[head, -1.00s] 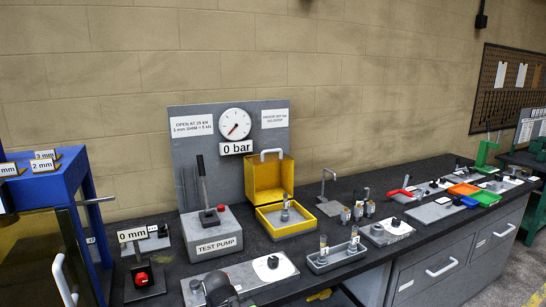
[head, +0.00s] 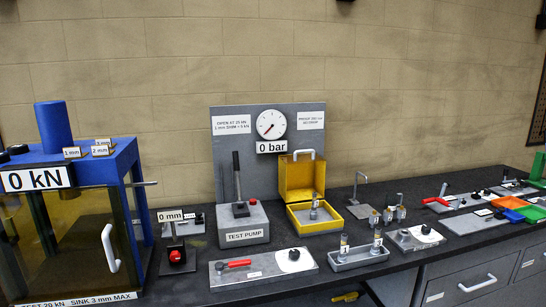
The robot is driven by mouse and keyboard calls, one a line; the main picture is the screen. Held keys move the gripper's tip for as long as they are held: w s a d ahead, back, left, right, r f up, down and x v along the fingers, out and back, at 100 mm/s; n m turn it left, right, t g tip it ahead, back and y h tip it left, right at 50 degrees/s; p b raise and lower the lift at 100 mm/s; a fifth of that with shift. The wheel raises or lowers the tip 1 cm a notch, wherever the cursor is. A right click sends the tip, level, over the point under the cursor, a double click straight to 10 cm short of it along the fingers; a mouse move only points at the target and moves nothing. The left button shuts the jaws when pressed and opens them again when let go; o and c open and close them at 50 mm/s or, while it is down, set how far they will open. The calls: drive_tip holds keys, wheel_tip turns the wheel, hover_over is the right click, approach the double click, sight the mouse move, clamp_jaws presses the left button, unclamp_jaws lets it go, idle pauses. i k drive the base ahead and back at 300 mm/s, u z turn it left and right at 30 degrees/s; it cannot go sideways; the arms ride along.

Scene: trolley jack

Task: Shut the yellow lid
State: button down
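A pale handle (head: 304,153) is on the lid's top edge. Inside the open box stands a small grey metal fitting (head: 314,207). My gripper is not in view.
In front lie a plate with a red-handled tool (head: 237,264) and a grey tray with two vials (head: 358,257). A bent metal stand (head: 360,200) is to the right. A blue press (head: 92,160) fills the left side.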

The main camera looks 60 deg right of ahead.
sight(301, 173)
drive_tip(key=u, duration=1.45)
drive_tip(key=k, duration=2.8)
drive_tip(key=z, duration=1.45)
drive_tip(key=i, duration=0.95)
